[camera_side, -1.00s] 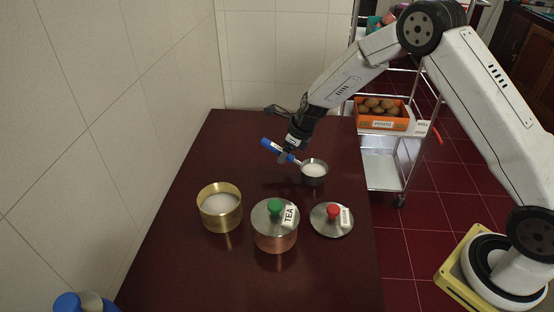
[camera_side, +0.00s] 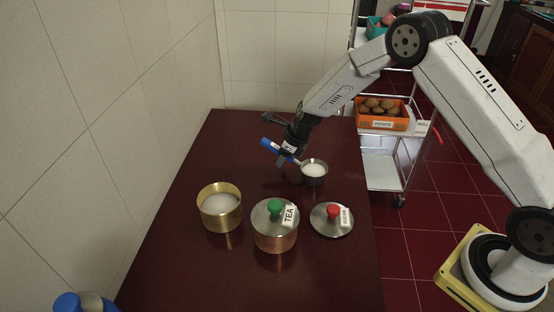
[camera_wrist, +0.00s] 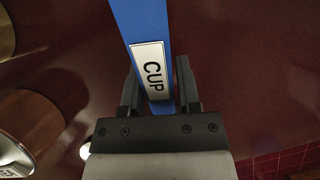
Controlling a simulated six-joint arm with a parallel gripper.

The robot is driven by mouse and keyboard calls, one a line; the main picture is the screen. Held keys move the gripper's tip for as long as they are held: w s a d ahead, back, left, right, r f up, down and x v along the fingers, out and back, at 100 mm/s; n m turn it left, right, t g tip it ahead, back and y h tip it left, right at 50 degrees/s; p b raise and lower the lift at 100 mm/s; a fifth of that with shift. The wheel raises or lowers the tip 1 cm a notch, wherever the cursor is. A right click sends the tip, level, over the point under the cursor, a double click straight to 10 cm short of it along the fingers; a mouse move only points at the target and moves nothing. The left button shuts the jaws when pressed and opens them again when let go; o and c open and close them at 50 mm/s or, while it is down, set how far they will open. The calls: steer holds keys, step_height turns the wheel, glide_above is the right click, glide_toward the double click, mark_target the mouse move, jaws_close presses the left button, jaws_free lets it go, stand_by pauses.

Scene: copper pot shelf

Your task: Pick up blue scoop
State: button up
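The blue scoop has a blue handle (camera_side: 270,146) with a white label and a metal bowl (camera_side: 314,172) holding something white. It rests on the dark red table. In the wrist view the handle (camera_wrist: 143,22) runs between my fingers, and its label reads CUP. My gripper (camera_side: 281,161) is down at the handle. In the wrist view my gripper (camera_wrist: 160,82) has one finger on each side of the handle, which lies slightly slanted between them. A narrow gap shows by the right finger.
A brass pot (camera_side: 220,225) with white contents, a copper TEA pot (camera_side: 275,238) with a green-knobbed lid, and a red-knobbed lid (camera_side: 331,228) stand nearer the camera. A trolley (camera_side: 381,165) with a potato box (camera_side: 381,123) is right of the table.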

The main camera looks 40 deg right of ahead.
jaws_close()
steer(key=shift+r, duration=0.25)
steer(key=shift+r, duration=0.55)
steer(key=s+r, duration=1.1)
steer(key=s, duration=0.3)
steer(key=shift+r, duration=0.25)
